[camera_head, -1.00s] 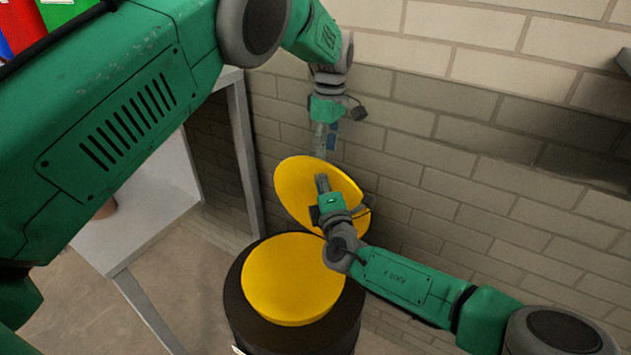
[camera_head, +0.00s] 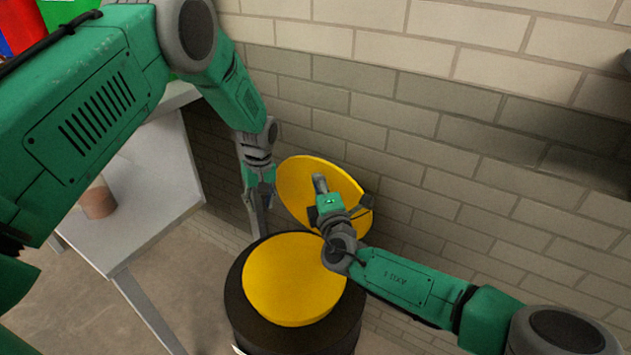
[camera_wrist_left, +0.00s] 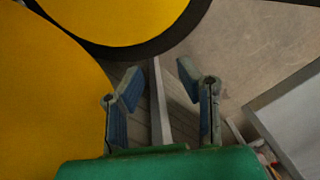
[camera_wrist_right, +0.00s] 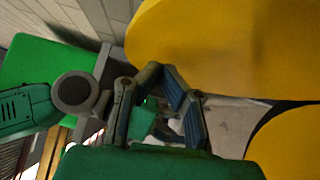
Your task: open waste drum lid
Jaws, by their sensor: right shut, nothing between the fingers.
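The waste drum (camera_head: 300,338) is black with a yellow disc-shaped top surface (camera_head: 295,280). Its yellow lid (camera_head: 297,185) stands steeply tilted up at the drum's back, near the brick wall. The lid also shows in the left wrist view (camera_wrist_left: 40,100) and the right wrist view (camera_wrist_right: 230,45). My right gripper (camera_head: 319,182) is shut and empty in front of the lid's face; I cannot tell if it touches. My left gripper (camera_head: 262,225) is to the left of the lid, pointing down. In the left wrist view its fingers (camera_wrist_left: 158,80) are apart with nothing between them.
A brick wall (camera_head: 450,100) rises close behind the drum and lid. A grey table (camera_head: 150,215) with a brown cylinder (camera_head: 98,200) on it stands to the left. Open floor (camera_head: 85,305) shows at the lower left.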

